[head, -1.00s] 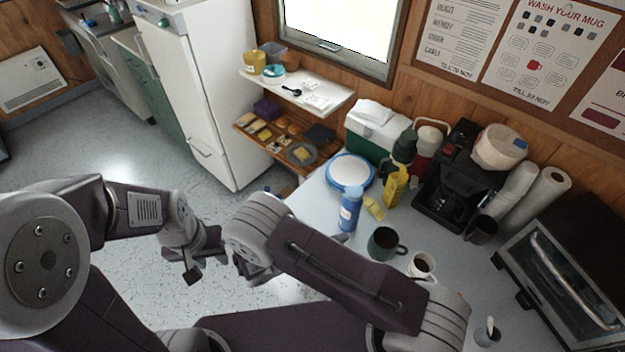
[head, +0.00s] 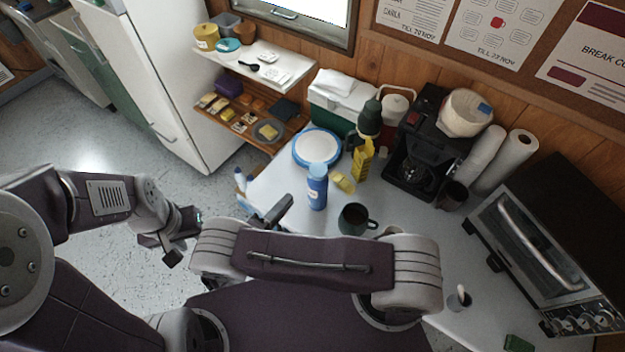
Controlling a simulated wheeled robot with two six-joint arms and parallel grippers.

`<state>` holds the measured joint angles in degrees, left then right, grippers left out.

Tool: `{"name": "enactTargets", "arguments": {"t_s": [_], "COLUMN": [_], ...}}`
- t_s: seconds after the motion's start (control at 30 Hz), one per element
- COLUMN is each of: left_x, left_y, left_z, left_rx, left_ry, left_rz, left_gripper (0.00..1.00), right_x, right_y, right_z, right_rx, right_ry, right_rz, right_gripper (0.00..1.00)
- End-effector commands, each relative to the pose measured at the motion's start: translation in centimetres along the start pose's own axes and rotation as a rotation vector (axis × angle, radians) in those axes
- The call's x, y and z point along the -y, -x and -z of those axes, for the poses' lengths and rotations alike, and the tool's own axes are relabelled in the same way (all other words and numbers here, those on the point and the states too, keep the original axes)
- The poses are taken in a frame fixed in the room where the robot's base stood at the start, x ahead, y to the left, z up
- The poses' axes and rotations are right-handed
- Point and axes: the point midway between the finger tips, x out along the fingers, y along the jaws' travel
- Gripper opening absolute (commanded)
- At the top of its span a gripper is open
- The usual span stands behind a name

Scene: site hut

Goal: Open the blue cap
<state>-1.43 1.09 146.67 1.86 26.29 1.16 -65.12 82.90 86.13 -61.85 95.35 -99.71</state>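A blue bottle (head: 317,193) with a white label stands upright on the table; its paler blue cap (head: 318,170) is on top. My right gripper (head: 275,211) is left of the bottle, apart from it in the picture; my forearm hides much of it, so its opening is unclear. My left gripper (head: 182,238) is further left, over the floor; its dark fingers look spread, with nothing between them.
A yellow sponge (head: 342,183), a dark green mug (head: 354,219) and a yellow spray bottle (head: 362,158) are near the bottle. A blue-rimmed round plate (head: 317,147) lies behind it. A coffee maker (head: 412,165) and toaster oven (head: 535,255) stand to the right.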

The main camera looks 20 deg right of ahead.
Motion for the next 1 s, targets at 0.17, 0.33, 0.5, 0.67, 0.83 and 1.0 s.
{"name": "enactTargets", "arguments": {"t_s": [0.17, 0.33, 0.5, 0.67, 0.83, 1.0], "left_x": [0.0, -0.1, -0.1, -0.1, -0.1, -0.1], "left_y": [1.1, 2.8, 3.8, 4.0, 3.9, 3.9], "left_z": [0.1, 0.3, 0.4, 0.4, 0.4, 0.4], "left_rx": [0.000, 0.000, 0.000, 0.000, 0.000, 0.000], "left_ry": [0.000, 0.000, 0.000, 0.000, 0.000, 0.000], "left_rz": [0.000, 0.000, 0.000, 0.000, 0.000, 0.000], "left_gripper": [0.36, 0.36, 0.36, 0.36, 0.36, 0.36], "right_x": [0.5, 0.6, 0.3, 0.1, 0.0, 0.0], "right_y": [-1.6, -5.4, -8.1, -9.1, -9.1, -9.1], "right_z": [0.1, 0.1, 0.1, 0.1, 0.0, 0.0], "right_rx": [-0.004, -0.005, -0.004, -0.001, 0.000, -0.001], "right_ry": [0.000, 0.002, 0.001, -0.001, -0.001, -0.001], "right_rz": [0.001, 0.000, -0.001, -0.002, -0.002, -0.002], "right_gripper": [0.13, 0.13, 0.13, 0.13, 0.13, 0.00]}}
